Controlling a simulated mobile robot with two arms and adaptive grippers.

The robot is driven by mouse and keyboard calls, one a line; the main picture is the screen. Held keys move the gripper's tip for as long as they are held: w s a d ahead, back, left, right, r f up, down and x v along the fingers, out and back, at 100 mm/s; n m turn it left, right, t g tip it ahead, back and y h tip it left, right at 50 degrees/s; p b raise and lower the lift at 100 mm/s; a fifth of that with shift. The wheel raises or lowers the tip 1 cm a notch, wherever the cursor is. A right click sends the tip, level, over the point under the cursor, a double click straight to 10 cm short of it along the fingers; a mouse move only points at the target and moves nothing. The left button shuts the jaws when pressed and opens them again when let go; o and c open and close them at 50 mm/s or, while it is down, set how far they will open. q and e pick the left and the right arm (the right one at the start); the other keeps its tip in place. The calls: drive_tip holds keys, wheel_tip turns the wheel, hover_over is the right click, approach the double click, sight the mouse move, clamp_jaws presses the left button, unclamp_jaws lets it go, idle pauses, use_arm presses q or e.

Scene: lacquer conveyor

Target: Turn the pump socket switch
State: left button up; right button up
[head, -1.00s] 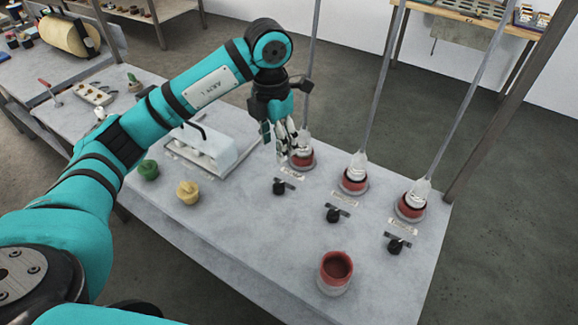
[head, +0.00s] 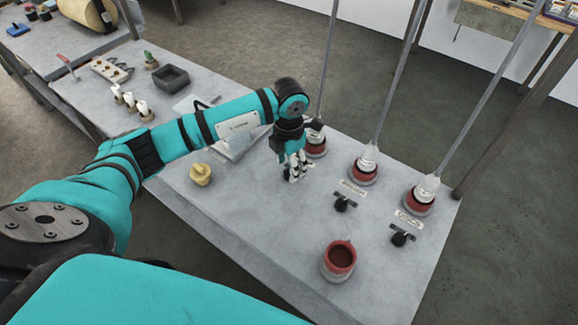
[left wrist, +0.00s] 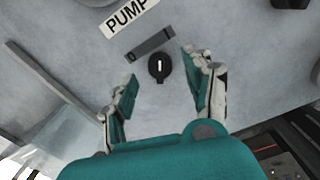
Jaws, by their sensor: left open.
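The pump socket switch (left wrist: 159,68) is a black round knob with a white mark, on the grey bench top. In the left wrist view it lies just ahead of and between my left fingers, with a dark strip (left wrist: 151,44) and a white label reading PUMP (left wrist: 129,13) beyond it. My left gripper (left wrist: 163,90) is open, with a finger on either side and a gap to the knob. In the head view my left gripper (head: 294,178) points down over the bench and hides this switch. The red socket (head: 315,146) behind it is partly covered. My right gripper is not in view.
Two more switches (head: 345,203) (head: 402,238) stand to the right, before red sockets (head: 362,173) (head: 419,201) with plugs on upright cables. A red-topped pot (head: 339,259) stands at the front. A yellow object (head: 200,174) is at the left.

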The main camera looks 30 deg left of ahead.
use_arm(q)
drive_tip(key=shift+f, duration=1.2)
clamp_jaws()
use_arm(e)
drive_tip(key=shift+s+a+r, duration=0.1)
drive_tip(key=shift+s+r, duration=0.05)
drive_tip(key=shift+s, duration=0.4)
